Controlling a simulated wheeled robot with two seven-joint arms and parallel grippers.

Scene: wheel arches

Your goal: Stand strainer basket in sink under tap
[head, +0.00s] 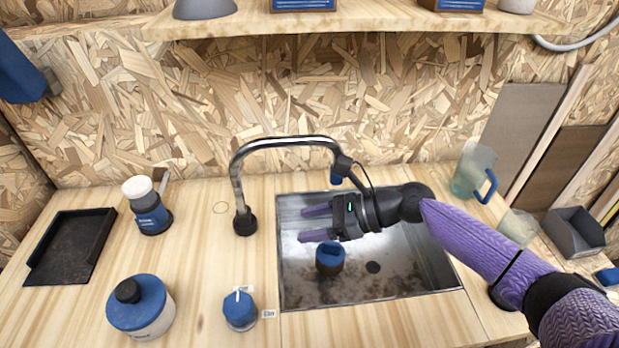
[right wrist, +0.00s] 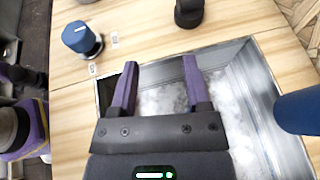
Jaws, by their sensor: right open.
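A small dark cup with a blue top (head: 330,258), which looks like the strainer basket, stands upright in the metal sink (head: 400,278), left of the drain hole. The black and chrome tap (head: 290,142) arches over the sink from its left side, its blue-tipped spout end above the back of the basin. My right gripper (head: 308,224) reaches in from the right, open and empty, over the sink behind and above the cup, apart from it. In the right wrist view its fingers (right wrist: 160,63) are spread with nothing between them; the cup is not seen there.
A blue knob (head: 240,309) stands left of the sink. A blue-lidded jar (head: 141,307), a white-capped bottle (head: 148,208) and a black tray (head: 70,246) are farther left. A clear jug (head: 473,171) stands right of the sink. Bare counter lies between bottle and tap.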

